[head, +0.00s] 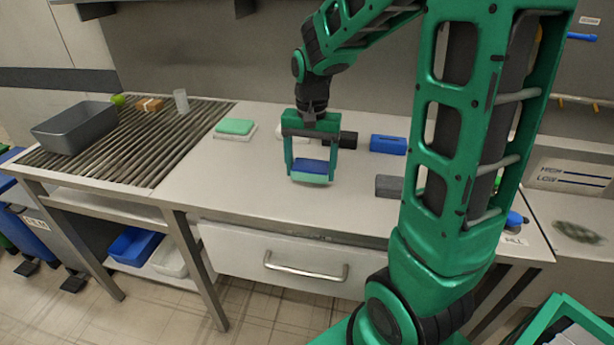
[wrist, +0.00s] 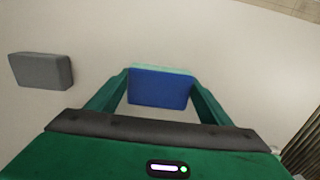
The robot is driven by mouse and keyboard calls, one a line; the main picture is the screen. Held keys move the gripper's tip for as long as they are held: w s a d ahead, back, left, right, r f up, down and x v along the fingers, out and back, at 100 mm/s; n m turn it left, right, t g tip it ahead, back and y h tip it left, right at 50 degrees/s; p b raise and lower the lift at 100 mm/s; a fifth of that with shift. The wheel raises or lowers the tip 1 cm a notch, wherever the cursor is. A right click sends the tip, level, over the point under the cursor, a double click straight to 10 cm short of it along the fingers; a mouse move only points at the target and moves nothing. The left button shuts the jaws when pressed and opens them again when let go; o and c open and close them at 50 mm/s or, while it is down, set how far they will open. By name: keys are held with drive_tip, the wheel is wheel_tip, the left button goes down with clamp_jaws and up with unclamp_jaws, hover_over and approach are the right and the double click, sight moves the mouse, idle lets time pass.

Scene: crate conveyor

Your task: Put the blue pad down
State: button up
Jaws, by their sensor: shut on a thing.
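The blue pad (head: 311,166) has a blue face and a pale green layer along one side. My gripper (head: 312,172) is shut on it, one green finger at each end, over the middle of the light worktop (head: 245,175). In the wrist view the blue pad (wrist: 160,88) sits between the fingertips of my gripper (wrist: 160,85), blue face towards the camera. I cannot tell whether its underside touches the worktop.
A grey block (head: 388,186) and a blue block (head: 388,145) lie to the right. A green-and-white pad (head: 235,128) lies to the left. A dark object (head: 349,139) is behind my gripper. A grey bin (head: 75,130) stands on the slatted left section. The worktop left of my gripper is clear.

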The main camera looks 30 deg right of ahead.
sight(310, 177)
drive_tip(key=shift+f, duration=1.35)
drive_tip(key=shift+f, duration=0.2)
